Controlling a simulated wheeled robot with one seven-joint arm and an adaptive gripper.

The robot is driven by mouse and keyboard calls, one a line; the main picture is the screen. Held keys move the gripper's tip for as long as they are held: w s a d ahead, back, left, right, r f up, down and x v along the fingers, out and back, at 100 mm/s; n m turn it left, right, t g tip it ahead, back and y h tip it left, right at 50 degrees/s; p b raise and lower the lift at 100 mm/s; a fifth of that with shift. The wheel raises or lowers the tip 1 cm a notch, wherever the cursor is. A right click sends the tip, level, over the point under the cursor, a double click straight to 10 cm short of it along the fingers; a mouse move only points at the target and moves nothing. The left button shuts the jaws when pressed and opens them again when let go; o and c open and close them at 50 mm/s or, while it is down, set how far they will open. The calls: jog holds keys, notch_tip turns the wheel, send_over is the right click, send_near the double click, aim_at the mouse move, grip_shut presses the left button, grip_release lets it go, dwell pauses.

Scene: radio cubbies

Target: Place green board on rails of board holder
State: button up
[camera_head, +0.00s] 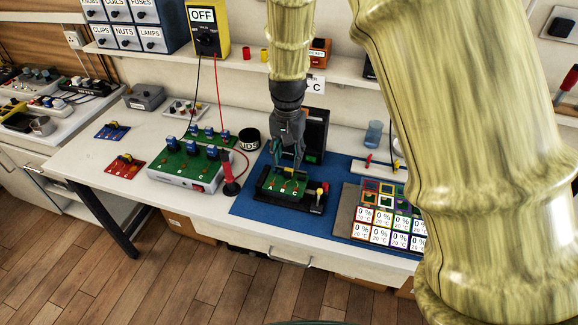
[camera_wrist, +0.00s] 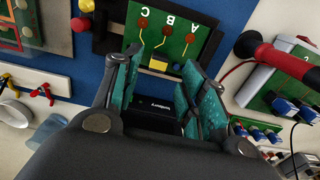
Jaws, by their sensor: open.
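The green board (camera_head: 285,188), marked A, B and C, lies in the black board holder (camera_head: 318,207) on the blue mat (camera_head: 246,205). In the wrist view the board (camera_wrist: 182,22) shows its letters, round brown contacts and yellow traces, inside the black frame of the holder (camera_wrist: 105,38). I cannot tell whether it sits fully on the rails. My gripper (camera_head: 290,163) points down just above and behind the board.
A white-based test unit with a green top (camera_head: 185,163) and a red probe (camera_head: 231,186) stand left of the mat. A black upright panel (camera_head: 315,130) is behind the holder. A tray of labelled squares (camera_head: 390,218) lies to the right.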

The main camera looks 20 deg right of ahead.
aim_at(288, 171)
notch_tip(288, 171, up, 6)
dwell(0.4)
